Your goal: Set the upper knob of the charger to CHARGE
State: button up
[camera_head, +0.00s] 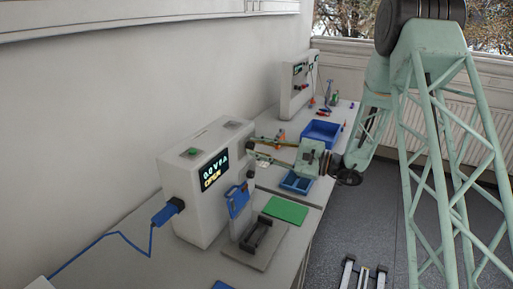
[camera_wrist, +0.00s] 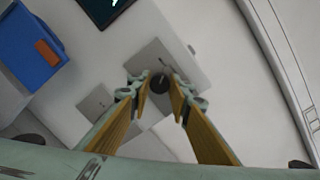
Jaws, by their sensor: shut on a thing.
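The charger (camera_head: 197,215) is a white box on the bench with a dark screen (camera_head: 213,170). The screen shows a pale upper line, too small to read surely, and an orange line that looks like OPEN. My gripper (camera_head: 251,143) reaches in from the right to the upper part of the charger's right-hand face. In the wrist view, my gripper (camera_wrist: 162,85) has its two yellow fingers on either side of the dark round upper knob (camera_wrist: 160,83) and is shut on it. The knob's pointer and labels cannot be read. A lower dark knob (camera_head: 251,174) shows below the fingers.
A blue plug (camera_head: 168,212) with a cable sits on the charger's left side. A grey cradle (camera_head: 243,256), a green mat (camera_head: 286,210) and a small blue tray (camera_head: 296,183) lie at the right. A larger blue bin (camera_head: 322,133) and another white device (camera_head: 294,92) stand farther back.

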jog(key=m+p, duration=0.2)
jog(key=m, duration=0.4)
jog(key=shift+m, duration=0.3)
dwell(0.4)
jog(key=o, duration=0.8)
jog(key=shift+o, duration=0.2)
jog(key=shift+d, duration=0.15)
jog(key=v, duration=1.1)
jog(key=shift+s+d+f, duration=0.25)
jog(key=shift+d, duration=0.05)
jog(key=shift+r, duration=0.1)
